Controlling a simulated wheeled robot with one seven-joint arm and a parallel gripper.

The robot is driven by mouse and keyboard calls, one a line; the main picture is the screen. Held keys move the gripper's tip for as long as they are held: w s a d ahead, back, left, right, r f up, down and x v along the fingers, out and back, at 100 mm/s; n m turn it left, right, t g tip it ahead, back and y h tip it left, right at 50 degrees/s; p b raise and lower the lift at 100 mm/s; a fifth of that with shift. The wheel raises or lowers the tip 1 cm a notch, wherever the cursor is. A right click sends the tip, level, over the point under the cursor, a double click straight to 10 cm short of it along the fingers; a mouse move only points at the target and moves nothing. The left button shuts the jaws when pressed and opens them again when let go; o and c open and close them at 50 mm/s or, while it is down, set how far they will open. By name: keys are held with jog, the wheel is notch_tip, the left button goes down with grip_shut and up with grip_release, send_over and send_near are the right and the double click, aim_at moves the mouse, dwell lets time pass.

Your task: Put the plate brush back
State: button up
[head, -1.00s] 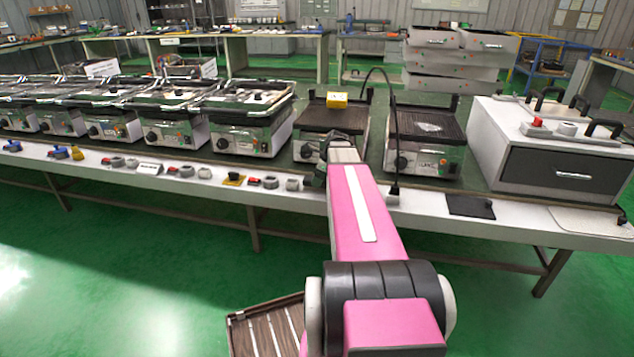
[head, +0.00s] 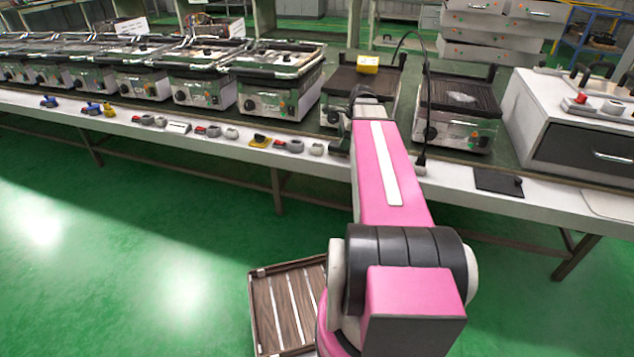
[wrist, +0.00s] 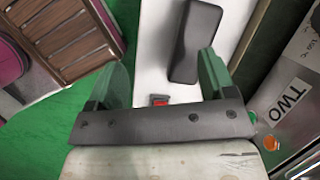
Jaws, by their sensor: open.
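No object is plainly recognisable as the plate brush. In the wrist view, a dark, rounded oblong thing (wrist: 195,40) lies on the white bench edge, beyond the fingers and nearer the right one. I cannot tell whether it is the brush. A small yellow block (head: 368,64) sits on the back of a dark-topped heating unit (head: 350,84) in the head view. My gripper (wrist: 160,75) is open and empty over the bench edge, with a small red piece (wrist: 159,99) visible between its fingers. In the head view, my gripper (head: 340,140) is partly hidden by my arm.
A row of grill units (head: 281,96) lines the bench, with small red, grey and yellow parts along its front edge (head: 258,144). A second dark-topped unit (head: 458,110) and a white box (head: 570,130) stand right. A black pad (head: 498,182) lies near the front edge.

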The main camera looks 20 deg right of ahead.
jog(key=s+a+f+n+g+h, duration=0.1)
jog(key=s+a+f+n, duration=0.6)
jog(key=a+n, duration=0.2)
jog(key=s+a+f+n+h, duration=0.2)
jog(key=s+a+f+n, duration=0.4)
jog(key=a+n, duration=0.3)
jog(key=s+n, duration=0.1)
jog(key=n, duration=0.1)
jog(key=shift+f+n+g, duration=0.3)
jog(key=shift+f+g, duration=0.05)
jog(key=shift+g, duration=0.05)
jog(key=shift+s, duration=0.1)
